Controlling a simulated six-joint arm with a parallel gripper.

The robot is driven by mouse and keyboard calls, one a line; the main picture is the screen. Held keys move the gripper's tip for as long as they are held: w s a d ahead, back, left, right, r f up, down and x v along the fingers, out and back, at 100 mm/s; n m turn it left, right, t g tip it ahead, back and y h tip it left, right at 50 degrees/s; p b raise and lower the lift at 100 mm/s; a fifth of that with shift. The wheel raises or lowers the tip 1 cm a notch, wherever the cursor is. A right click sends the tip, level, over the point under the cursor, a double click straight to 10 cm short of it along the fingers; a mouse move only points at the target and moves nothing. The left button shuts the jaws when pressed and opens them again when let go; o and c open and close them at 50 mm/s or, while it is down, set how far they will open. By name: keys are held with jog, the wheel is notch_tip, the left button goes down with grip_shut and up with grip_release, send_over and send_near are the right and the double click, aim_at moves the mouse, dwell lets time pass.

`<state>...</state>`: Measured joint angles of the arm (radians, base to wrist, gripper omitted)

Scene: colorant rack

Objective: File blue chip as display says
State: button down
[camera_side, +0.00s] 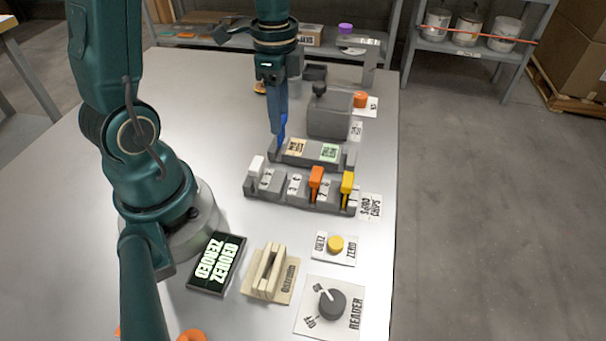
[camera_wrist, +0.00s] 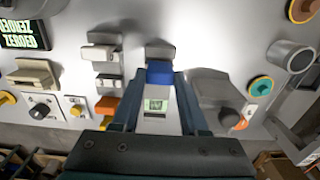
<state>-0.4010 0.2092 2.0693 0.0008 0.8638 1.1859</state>
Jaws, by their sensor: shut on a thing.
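My gripper (camera_side: 281,122) is shut on the blue chip (camera_side: 283,132). It points down at the left end of the rear rack (camera_side: 272,156), which carries an orange-toned label and a green label. In the wrist view the blue chip (camera_wrist: 160,72) sits between the fingertips (camera_wrist: 160,76) at one end of that rack. I cannot tell whether it is in a slot or just above it.
The front rack (camera_side: 306,203) holds a white chip (camera_side: 256,165), an orange chip (camera_side: 316,178) and a yellow chip (camera_side: 347,182). A cream slotted block (camera_side: 268,275), a yellow button (camera_side: 335,243) and a grey reader knob (camera_side: 331,303) are nearer. A grey box (camera_side: 329,115) stands behind the racks.

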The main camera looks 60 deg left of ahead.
jog(key=shift+f, duration=0.75)
dwell(0.4)
jog(key=shift+f, duration=0.3)
dwell(0.3)
jog(key=shift+c, duration=0.2)
grip_release()
jog(key=shift+r, duration=3.5)
